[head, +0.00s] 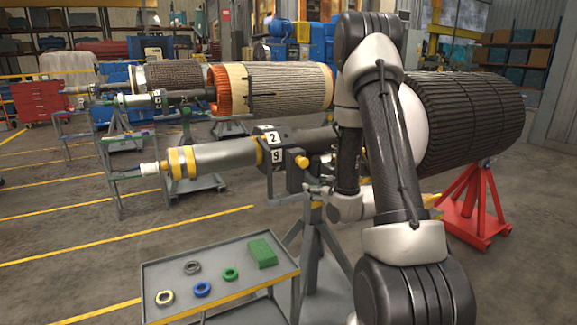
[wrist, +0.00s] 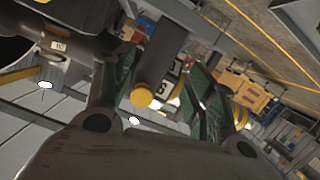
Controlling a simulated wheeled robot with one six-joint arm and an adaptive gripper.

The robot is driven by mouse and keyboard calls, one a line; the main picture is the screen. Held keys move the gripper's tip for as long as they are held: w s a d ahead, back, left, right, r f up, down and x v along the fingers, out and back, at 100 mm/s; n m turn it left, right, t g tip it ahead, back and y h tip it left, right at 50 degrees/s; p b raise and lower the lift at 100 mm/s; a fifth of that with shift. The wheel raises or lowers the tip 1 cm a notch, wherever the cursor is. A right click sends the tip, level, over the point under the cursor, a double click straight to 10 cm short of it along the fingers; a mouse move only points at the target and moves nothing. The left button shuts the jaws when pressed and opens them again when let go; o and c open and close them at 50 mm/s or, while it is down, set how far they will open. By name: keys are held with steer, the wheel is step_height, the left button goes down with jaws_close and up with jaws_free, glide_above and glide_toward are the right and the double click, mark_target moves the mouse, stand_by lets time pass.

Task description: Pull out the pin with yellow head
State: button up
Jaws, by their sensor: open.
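The pin's yellow head (head: 301,161) sticks out from the dark bracket (head: 289,178) on the grey rotor shaft (head: 225,155), just right of the number plates. In the wrist view the round yellow head (wrist: 141,97) shows at the end of a dark cylindrical part, between my fingers and nearer the left one. My gripper (wrist: 160,80) is open, with green inner pads on both fingers. I cannot tell whether either finger touches the pin. In the head view my arm hides most of the gripper.
A grey tray (head: 215,285) with several coloured rings (head: 202,289) and a green block (head: 262,252) stands in front, below the shaft. A large dark rotor (head: 460,120) rests on a red stand (head: 475,205) at right. More rotors stand behind.

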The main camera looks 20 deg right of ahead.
mark_target(305, 163)
step_height(305, 163, up, 6)
steer(key=w+t, duration=0.1)
steer(key=t, duration=0.2)
steer(key=shift+n, duration=0.3)
steer(key=w, duration=0.7)
steer(key=shift+w+a, duration=0.4)
